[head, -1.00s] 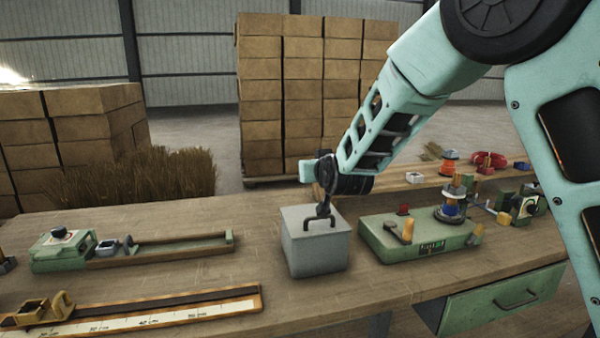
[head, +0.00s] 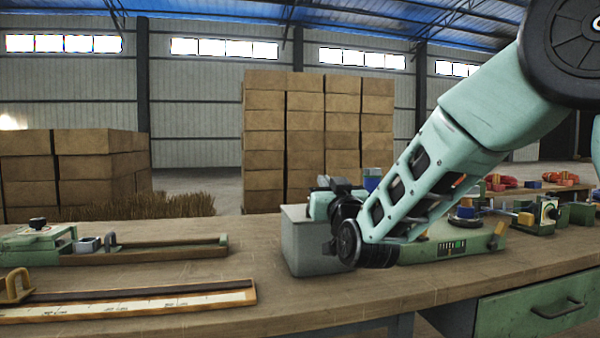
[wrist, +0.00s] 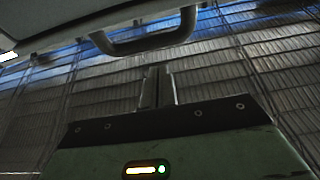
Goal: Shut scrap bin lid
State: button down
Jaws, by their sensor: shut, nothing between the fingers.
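The scrap bin, which I take to be the grey box (head: 302,242), stands on the workbench in the head view. My wrist and forearm hide its right side and part of its top. I cannot tell from this view whether its lid is fully down. In the wrist view a dark handle (wrist: 145,42) crosses the top, on a grey surface that seems to be the lid. My gripper (wrist: 158,72) has its fingers together and empty, pointing up toward the handle, just below it in the picture. I cannot tell whether they touch. In the head view the fingertips are hidden.
On the workbench (head: 230,290), a green fixture (head: 455,246) stands close right of the bin. A long green-ended jig (head: 140,250) and a ruler board (head: 130,302) lie left. A drawer (head: 540,308) is below right. Stacked boxes (head: 265,140) stand behind.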

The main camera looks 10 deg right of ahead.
jog(key=f+b, duration=0.1)
jog(key=b, duration=0.1)
jog(key=s+f+t+b, duration=0.1)
jog(key=shift+f+b, duration=0.35)
jog(key=shift+f, duration=0.05)
jog(key=b, duration=0.1)
jog(key=f+b, duration=0.1)
jog(key=shift+s+b, duration=0.25)
jog(key=shift+b, duration=0.1)
jog(key=shift+f, duration=0.15)
